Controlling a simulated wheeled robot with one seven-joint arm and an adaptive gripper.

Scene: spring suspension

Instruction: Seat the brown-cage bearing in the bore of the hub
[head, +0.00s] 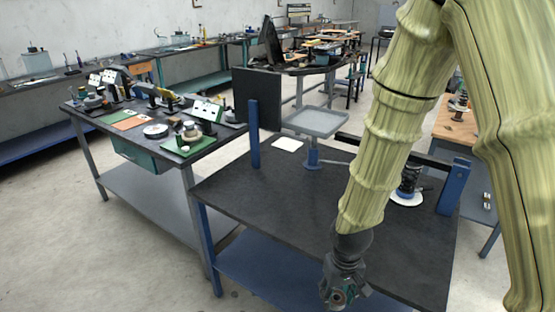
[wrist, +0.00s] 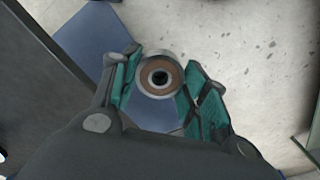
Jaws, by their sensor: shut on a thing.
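My gripper (head: 341,291) hangs at the near edge of the dark bench in the head view, pointing down. In the wrist view its two teal-padded fingers are closed on the bearing (wrist: 159,77), one finger on each side. The bearing is a ring with a pale metal outer rim, a brown cage and a dark hole in the middle. Its face is turned to the wrist camera. In the head view the bearing is too small to tell apart from the fingers. I cannot pick out the hub with certainty in either view.
The dark bench (head: 290,205) has a wide clear top. A grey tray (head: 316,122) on a blue post and a white square (head: 287,144) are at its back. A dark coiled part (head: 409,178) stands on a white disc behind my arm. A cluttered bench (head: 150,170) is at left.

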